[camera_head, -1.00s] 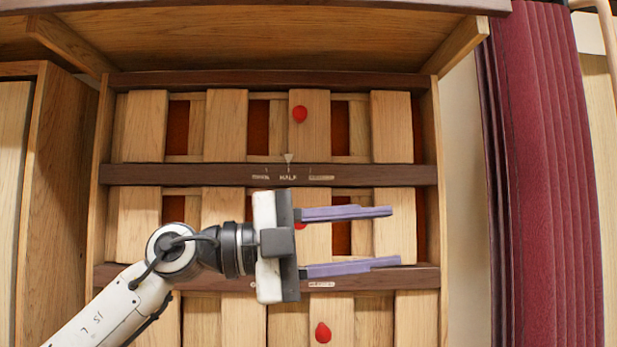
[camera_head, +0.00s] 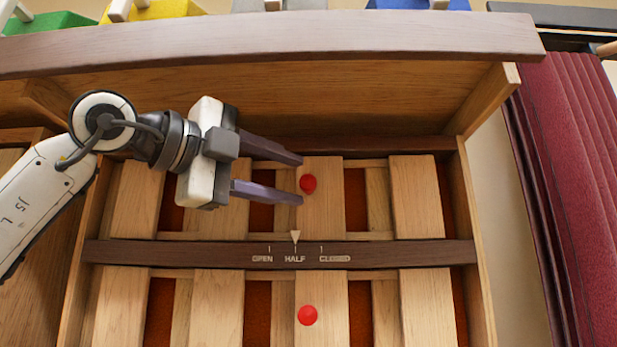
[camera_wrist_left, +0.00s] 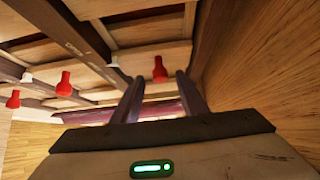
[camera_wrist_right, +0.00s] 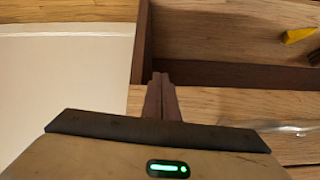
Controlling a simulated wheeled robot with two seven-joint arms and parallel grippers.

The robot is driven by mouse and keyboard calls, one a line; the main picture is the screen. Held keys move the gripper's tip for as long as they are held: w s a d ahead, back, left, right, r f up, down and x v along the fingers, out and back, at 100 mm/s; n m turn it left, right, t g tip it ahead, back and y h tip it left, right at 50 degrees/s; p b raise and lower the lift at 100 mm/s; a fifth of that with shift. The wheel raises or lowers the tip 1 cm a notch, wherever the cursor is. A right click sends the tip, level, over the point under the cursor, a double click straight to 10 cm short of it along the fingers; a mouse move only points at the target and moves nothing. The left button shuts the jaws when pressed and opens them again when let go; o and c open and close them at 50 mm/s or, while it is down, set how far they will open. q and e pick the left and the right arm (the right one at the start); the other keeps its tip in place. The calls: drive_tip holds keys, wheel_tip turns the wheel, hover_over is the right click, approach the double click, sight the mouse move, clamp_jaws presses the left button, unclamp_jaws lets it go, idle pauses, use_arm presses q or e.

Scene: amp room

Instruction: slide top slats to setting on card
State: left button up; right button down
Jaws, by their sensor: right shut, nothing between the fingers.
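The top row of wooden slats (camera_head: 416,200) has one red knob (camera_head: 308,183) on a middle slat. Below it, a dark rail (camera_head: 180,254) is marked OPEN, HALF and CLOSED. A white pointer (camera_head: 295,237) stands over HALF. My left gripper (camera_head: 301,180) is open, its fingertips just left of the top knob, one above and one below its height. In the left wrist view, this knob (camera_wrist_left: 160,68) shows between the open fingers, near their tips; contact is unclear. My right gripper (camera_wrist_right: 161,77) is shut and empty, near a wooden frame. I can make out no card.
A lower slat row has its own red knob (camera_head: 307,315). A wooden overhang (camera_head: 300,90) with a dark front edge lies above the top row. A maroon pleated bellows (camera_head: 580,200) stands at the right. Colored blocks (camera_head: 420,22) are at the top.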

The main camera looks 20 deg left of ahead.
sight(306, 192)
use_arm(q)
drive_tip(key=p+x, duration=0.1)
drive_tip(key=x, duration=0.4)
drive_tip(key=shift+c, duration=0.2)
clamp_jaws()
drive_tip(key=shift+s+a, duration=0.1)
drive_tip(key=shift+a, duration=0.05)
